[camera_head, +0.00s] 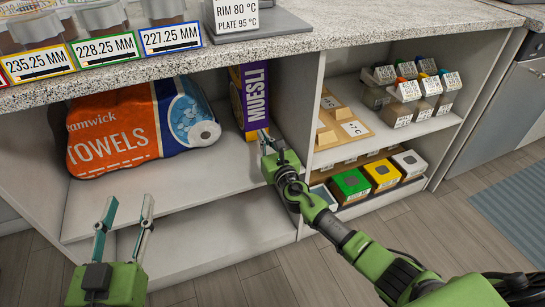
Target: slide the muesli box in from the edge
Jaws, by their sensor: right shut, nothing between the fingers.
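The muesli box (256,92), purple and yellow with "MUESLI" down its side, stands upright on the upper shelf (190,195) in the left bay, close to the grey divider. Its top goes out of sight under the counter. My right gripper (264,136) is shut and empty, with its fingertips at the box's lower front. I cannot tell whether they touch it. My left gripper (128,205) is open and empty, in front of the shelves at the lower left.
An orange towel pack (115,135) lies left of the box. The divider (300,100) stands to its right. The right bay holds jars (405,92), a wooden tray (350,125) and several coloured boxes (380,175). The shelf front before the towels is clear.

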